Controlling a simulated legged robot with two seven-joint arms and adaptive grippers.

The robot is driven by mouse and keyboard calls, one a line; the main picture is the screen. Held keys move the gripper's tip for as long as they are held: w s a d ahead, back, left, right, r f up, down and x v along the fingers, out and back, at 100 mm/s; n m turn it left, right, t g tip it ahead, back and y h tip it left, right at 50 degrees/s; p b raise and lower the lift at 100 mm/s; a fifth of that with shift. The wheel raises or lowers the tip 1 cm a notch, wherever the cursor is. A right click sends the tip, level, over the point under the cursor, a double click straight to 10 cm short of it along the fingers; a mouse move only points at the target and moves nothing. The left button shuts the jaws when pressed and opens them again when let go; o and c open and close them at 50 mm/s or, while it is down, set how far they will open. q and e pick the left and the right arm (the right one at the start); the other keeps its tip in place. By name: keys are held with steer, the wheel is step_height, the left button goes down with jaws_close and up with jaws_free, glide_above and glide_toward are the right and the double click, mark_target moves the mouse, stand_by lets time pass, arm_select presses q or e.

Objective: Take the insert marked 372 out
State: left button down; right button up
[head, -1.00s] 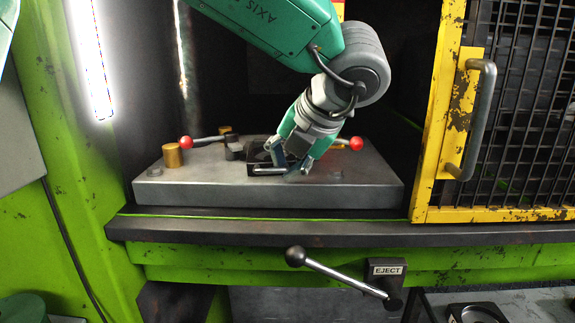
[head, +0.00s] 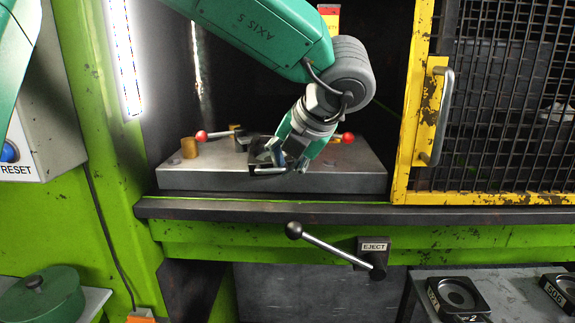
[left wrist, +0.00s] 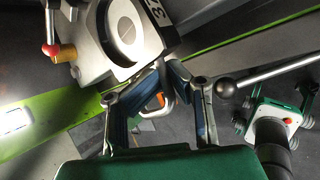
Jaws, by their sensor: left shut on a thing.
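The insert (head: 259,152) is a dark block with a round recess, at the front edge of the grey steel die plate (head: 200,180). In the left wrist view the insert (left wrist: 150,57) shows a white marking that begins with 37; the rest is cut off by the frame. My left gripper (head: 287,164) reaches down from the upper right and is shut on the near side of the insert. In the left wrist view the two fingers (left wrist: 158,88) meet the insert's near side, partly hiding it. My right gripper is in neither view.
Red-knobbed clamps (head: 201,135) (head: 348,137) and a brass post (head: 188,148) stand on the plate. A yellow mesh guard (head: 412,150) bounds the right. The EJECT lever (head: 294,230) projects below the ledge. Dark blocks (head: 443,291) (head: 561,288) lie on a lower right table.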

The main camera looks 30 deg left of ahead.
arm_select(q)
steer(key=shift+a, duration=0.2)
steer(key=c, duration=1.3)
jaws_free()
steer(key=shift+a, duration=0.25)
steer(key=shift+d, duration=0.35)
steer(key=shift+d+r, duration=0.25)
steer(key=shift+r, duration=0.05)
steer(key=shift+v, duration=5.55)
steer(key=shift+a, duration=0.1)
